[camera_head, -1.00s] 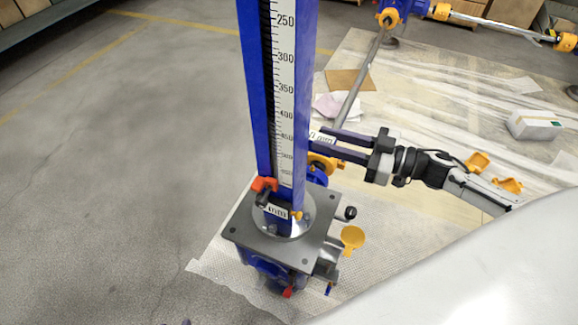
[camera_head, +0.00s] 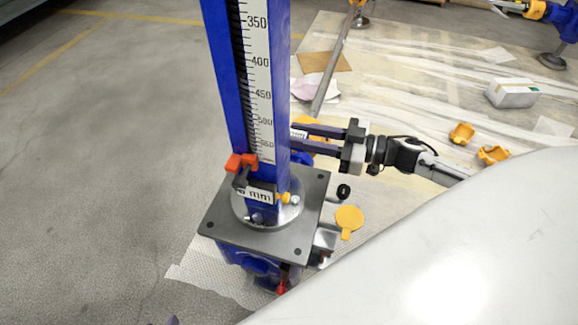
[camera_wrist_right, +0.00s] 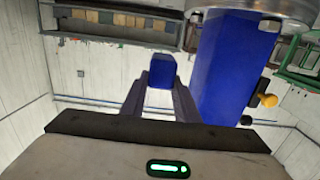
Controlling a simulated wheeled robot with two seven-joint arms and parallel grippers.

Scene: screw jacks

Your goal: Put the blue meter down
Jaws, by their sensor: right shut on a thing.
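My right gripper (camera_head: 298,136) reaches in from the right beside a tall blue post. Its fingers are shut on a small blue block, the blue meter (camera_wrist_right: 161,72), which shows between the fingertips in the right wrist view (camera_wrist_right: 160,85). In the head view only a pale labelled bit shows at the fingertips; the rest is hidden by the post and fingers. The meter is held up off the floor, apart from the post in the wrist view. A small dark tip at the bottom edge of the head view may be my left gripper (camera_head: 171,321); its jaws are hidden.
The blue post (camera_head: 214,60) with a white millimetre scale stands on a grey plate (camera_head: 225,225) with an orange-red clamp (camera_head: 240,162). A yellow cap (camera_head: 349,217) sits beside the plate. A white box (camera_head: 512,93) lies on the sheeted floor. Bare floor at left is clear.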

